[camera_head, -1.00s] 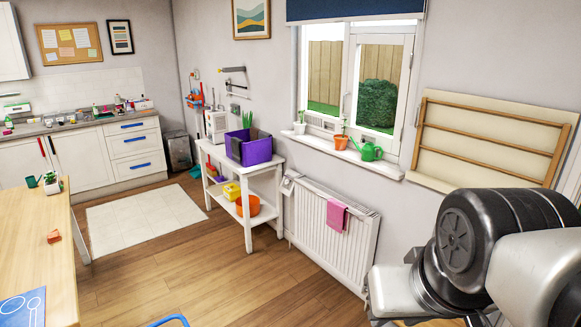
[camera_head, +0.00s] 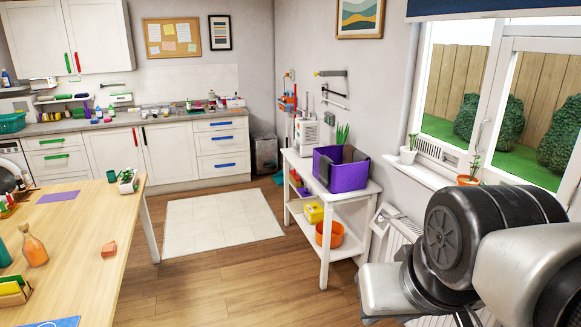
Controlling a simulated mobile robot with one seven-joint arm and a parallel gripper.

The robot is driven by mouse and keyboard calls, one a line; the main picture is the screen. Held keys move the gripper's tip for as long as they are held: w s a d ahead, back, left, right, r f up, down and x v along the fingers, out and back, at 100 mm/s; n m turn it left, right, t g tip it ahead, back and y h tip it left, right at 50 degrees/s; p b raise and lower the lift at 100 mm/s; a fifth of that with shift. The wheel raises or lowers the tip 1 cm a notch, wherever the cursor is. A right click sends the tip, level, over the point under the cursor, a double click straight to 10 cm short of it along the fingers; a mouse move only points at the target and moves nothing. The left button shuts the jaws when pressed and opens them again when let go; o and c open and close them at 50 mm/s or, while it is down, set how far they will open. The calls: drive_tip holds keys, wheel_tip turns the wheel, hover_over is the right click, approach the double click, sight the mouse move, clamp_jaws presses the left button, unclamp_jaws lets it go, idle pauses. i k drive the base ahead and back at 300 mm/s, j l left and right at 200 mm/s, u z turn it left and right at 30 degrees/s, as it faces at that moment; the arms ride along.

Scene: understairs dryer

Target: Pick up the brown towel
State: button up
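I cannot surely make out a brown towel. A dark, brownish, cloth-like piece (camera_head: 355,155) shows at the purple bin (camera_head: 341,178) on the white shelf unit; I cannot tell whether it is a towel. A small orange-brown object (camera_head: 109,249) lies on the wooden table, too small to identify. My arm's dark and grey links fill the lower right of the view. My gripper is not in view.
The wooden table (camera_head: 85,280) stands at the left. The white shelf unit (camera_head: 331,207) and a radiator (camera_head: 398,235) line the right wall. Cabinets and a counter (camera_head: 160,123) run along the back. A pale mat (camera_head: 220,222) lies on the open floor between.

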sight(347, 151)
drive_tip(key=i+z, duration=0.15)
drive_tip(key=i, duration=0.45)
drive_tip(key=i+j+z, duration=0.1)
drive_tip(key=i, duration=0.45)
drive_tip(key=i+j+z, duration=0.15)
drive_tip(key=i, duration=0.4)
drive_tip(key=i+j+z, duration=0.45)
drive_tip(key=i+j, duration=0.3)
drive_tip(key=i, duration=0.2)
drive_tip(key=i+j+z, duration=0.4)
drive_tip(key=i+j, duration=0.4)
drive_tip(key=j, duration=0.2)
